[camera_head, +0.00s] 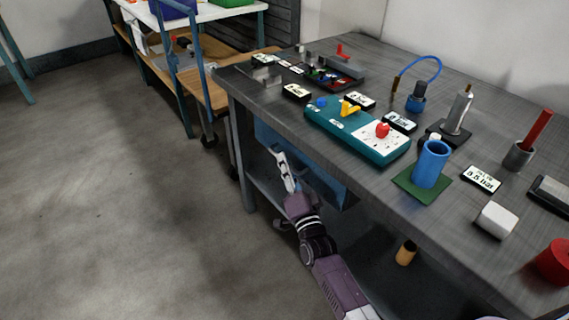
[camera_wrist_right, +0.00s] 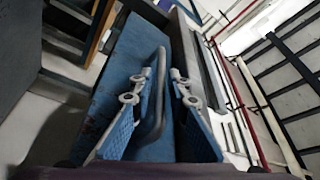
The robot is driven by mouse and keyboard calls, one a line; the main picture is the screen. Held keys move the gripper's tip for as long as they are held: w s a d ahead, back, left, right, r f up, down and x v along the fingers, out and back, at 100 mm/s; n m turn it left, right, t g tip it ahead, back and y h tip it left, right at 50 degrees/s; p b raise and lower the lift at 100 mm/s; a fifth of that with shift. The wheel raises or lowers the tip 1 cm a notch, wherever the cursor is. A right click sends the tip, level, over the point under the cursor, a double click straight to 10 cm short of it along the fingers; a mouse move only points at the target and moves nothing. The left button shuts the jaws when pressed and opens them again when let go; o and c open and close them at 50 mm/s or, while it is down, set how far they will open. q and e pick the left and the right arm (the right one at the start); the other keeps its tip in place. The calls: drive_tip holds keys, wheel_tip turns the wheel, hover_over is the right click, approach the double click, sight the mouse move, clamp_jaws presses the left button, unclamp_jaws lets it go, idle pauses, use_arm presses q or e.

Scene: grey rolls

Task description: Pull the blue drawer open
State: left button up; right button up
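The blue drawer (camera_head: 326,181) is under the grey workbench top, partly hidden by my right gripper (camera_head: 281,163). In the right wrist view its blue front (camera_wrist_right: 136,62) fills the middle, with a grey bar handle (camera_wrist_right: 158,88) on it. My right gripper also shows there (camera_wrist_right: 165,76), its two fingers apart, one on each side of the handle. A gap shows between the right finger and the bar; whether the left finger touches it I cannot tell. My left gripper is not in view.
The workbench (camera_head: 465,220) carries a teal control panel (camera_head: 375,148), a blue cup (camera_head: 431,164) on a green mat and several small parts. A bench leg (camera_head: 242,160) stands left of the drawer. The floor (camera_head: 130,200) to the left is clear.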

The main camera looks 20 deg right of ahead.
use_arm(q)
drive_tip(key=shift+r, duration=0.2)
use_arm(e)
drive_tip(key=shift+w+r, duration=0.1)
drive_tip(key=shift+w, duration=0.3)
drive_tip(key=shift+c, duration=0.5)
clamp_jaws()
